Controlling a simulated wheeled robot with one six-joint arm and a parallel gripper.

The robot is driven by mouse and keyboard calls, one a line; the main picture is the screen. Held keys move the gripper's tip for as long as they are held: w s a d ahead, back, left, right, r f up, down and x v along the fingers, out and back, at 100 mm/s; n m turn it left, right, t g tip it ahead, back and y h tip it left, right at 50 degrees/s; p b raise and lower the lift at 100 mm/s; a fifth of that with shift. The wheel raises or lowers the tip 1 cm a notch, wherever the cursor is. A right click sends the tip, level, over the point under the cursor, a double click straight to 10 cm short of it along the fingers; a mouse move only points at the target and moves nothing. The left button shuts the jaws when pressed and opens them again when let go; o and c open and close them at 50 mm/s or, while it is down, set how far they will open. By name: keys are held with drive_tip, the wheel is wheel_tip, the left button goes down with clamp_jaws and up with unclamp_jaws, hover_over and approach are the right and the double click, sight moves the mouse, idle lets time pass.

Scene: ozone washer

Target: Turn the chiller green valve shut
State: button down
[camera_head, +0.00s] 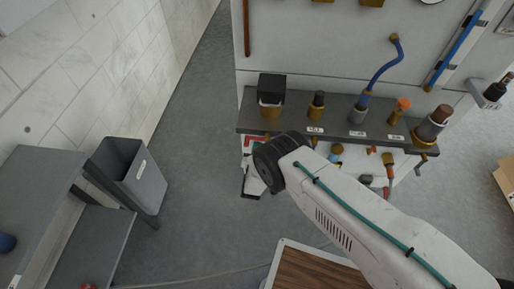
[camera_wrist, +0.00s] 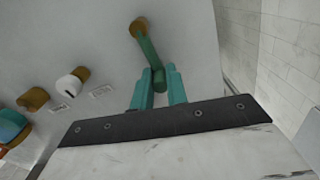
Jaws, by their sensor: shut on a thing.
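The green valve handle (camera_wrist: 149,48) shows in the wrist view as a green lever. It hangs from a brass pivot (camera_wrist: 139,27) on a pale panel and slants down to the right. The teal fingers of my gripper (camera_wrist: 160,80) are shut on the lower end of the lever, one finger on each side. In the head view my arm reaches down to the left below the grey shelf, and its wrist hides the valve there.
In the wrist view, a white-faced knob (camera_wrist: 68,86) and a brass fitting (camera_wrist: 33,98) project from the panel on the left. In the head view, a grey shelf (camera_head: 350,139) carries several fittings. A grey bin (camera_head: 130,178) stands left; open floor lies between.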

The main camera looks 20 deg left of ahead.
drive_tip(key=c, duration=1.4)
unclamp_jaws()
drive_tip(key=v, duration=0.8)
drive_tip(key=shift+d, duration=0.15)
